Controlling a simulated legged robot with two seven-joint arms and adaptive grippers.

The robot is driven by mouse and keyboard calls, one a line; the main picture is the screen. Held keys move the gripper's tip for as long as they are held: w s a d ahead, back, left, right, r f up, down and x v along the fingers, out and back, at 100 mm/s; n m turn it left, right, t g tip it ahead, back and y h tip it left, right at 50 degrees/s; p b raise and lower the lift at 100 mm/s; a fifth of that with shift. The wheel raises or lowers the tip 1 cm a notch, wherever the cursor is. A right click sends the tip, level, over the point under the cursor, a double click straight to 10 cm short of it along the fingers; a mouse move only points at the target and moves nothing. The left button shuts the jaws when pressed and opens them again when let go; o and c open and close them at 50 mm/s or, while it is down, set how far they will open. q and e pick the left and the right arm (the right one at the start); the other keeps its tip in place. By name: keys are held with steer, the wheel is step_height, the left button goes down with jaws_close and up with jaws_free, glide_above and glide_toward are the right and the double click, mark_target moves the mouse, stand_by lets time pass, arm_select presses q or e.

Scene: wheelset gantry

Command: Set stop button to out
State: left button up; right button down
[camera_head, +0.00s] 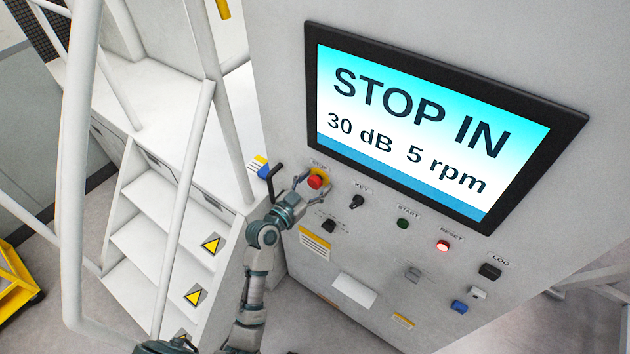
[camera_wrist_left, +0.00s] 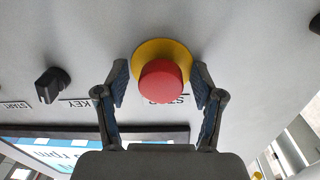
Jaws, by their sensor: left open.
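The red stop button (camera_head: 315,182) sits on a yellow ring at the upper left of the panel's controls, and the screen (camera_head: 420,130) reads "STOP IN, 30 dB, 5 rpm". In the left wrist view the red button (camera_wrist_left: 164,82) is in the middle of the picture, with the yellow ring (camera_wrist_left: 150,48) behind it. My left gripper (camera_head: 308,183) is at the button. In the left wrist view its two fingers (camera_wrist_left: 160,85) stand open on either side of the red cap, with a visible gap on each side. My right gripper is not in view.
A black key switch (camera_head: 357,201) is right of the stop button, then a green start button (camera_head: 403,224) and a lit red reset button (camera_head: 443,245). A black crank-like handle (camera_head: 274,184) stands close left of my gripper. White stairs with rails (camera_head: 165,235) are at left.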

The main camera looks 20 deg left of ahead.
arm_select(q)
steer(key=shift+w+d, duration=0.1)
steer(key=shift+w, duration=0.1)
steer(key=shift+s, duration=0.15)
jaws_close()
steer(key=shift+s+a, duration=0.25)
steer(key=shift+s, duration=0.2)
jaws_free()
steer(key=shift+s+a, duration=0.1)
steer(key=shift+s, duration=0.05)
